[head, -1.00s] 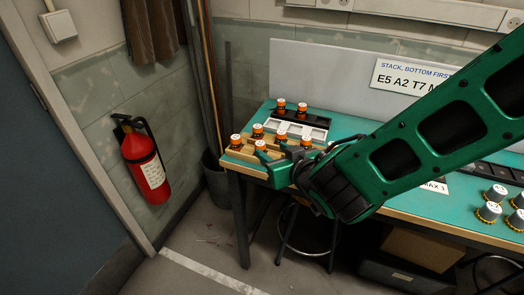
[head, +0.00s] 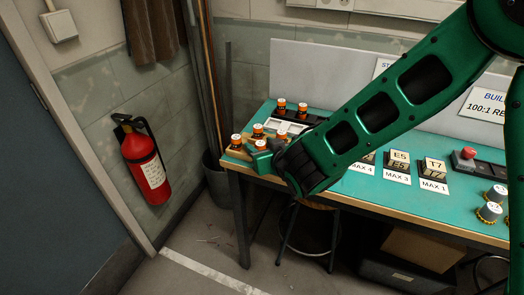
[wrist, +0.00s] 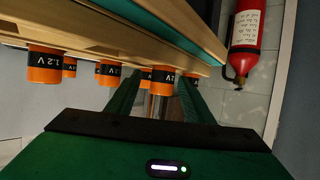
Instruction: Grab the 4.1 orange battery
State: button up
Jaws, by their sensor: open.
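Several orange batteries with white tops, one of them at the left (head: 236,142), stand in a wooden rack (head: 228,151) at the bench's left end. Two more orange batteries (head: 281,104) stand in a black holder behind. The marks on their tops are too small to read, so I cannot tell which is 4.1. My gripper (head: 262,160) is at the rack's front edge. In the wrist view the batteries appear upside down with "1.2 V" bands. My gripper (wrist: 157,88) is open there, with one orange battery (wrist: 162,75) showing between its fingers, apparently not gripped.
A white tray (head: 297,127) lies behind the rack. Labelled blocks (head: 398,163) and silver knobs (head: 489,212) are to the right on the green bench. A red extinguisher (head: 143,160) hangs on the left wall. A stool (head: 310,240) stands below.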

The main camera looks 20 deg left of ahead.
grip_shut()
jog(key=shift+r, duration=0.1)
